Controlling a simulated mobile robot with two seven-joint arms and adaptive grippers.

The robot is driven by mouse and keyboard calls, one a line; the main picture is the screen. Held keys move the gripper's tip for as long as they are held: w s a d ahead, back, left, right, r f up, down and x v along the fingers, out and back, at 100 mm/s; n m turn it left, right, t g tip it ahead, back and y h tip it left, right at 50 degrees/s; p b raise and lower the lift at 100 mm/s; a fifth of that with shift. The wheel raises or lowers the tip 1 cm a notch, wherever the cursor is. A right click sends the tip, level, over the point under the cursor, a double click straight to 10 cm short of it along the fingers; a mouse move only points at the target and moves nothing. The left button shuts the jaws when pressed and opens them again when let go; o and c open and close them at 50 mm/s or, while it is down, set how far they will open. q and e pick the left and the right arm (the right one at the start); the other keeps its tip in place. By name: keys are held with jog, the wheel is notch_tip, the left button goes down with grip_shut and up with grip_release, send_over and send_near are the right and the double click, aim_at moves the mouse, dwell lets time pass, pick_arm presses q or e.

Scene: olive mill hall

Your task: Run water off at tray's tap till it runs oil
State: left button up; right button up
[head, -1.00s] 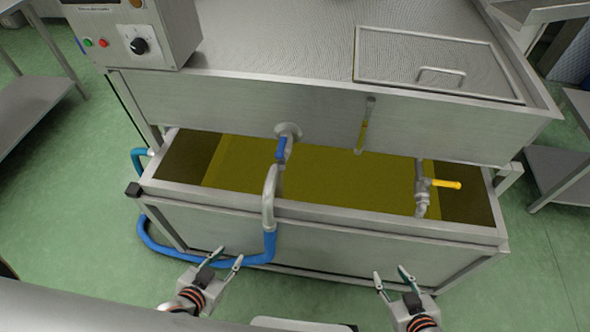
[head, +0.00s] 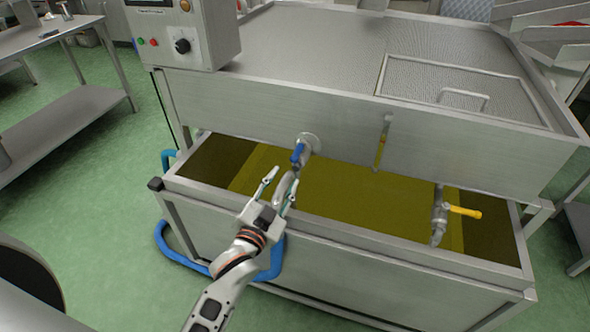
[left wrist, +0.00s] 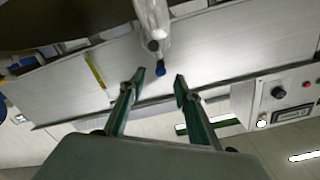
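The blue-handled tap (head: 298,155) sticks out of the front wall of the steel tray (head: 260,112). In the left wrist view the blue handle's tip (left wrist: 161,71) shows just beyond the gap between the open fingers (left wrist: 160,82). A sight tube (head: 382,145) on the tray wall holds yellow liquid low down. My right gripper is out of view.
A steel trough (head: 330,248) with yellow-green liquid stands below the tray. A yellow-handled tap (head: 462,211) is at its right end. A control box (head: 182,35) is at the tray's upper left. A steel table (head: 70,110) stands left; green floor is clear between.

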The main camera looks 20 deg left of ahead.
aim_at(293, 160)
pick_arm(q)
jog(key=shift+w+d+r, duration=0.15)
jog(key=shift+w+r, duration=0.45)
jog(key=shift+w, duration=0.1)
jog(key=w, duration=0.6)
jog(key=shift+w+d+f, duration=0.1)
jog(key=shift+w+f, duration=0.05)
jog(key=shift+w, duration=0.25)
grip_shut()
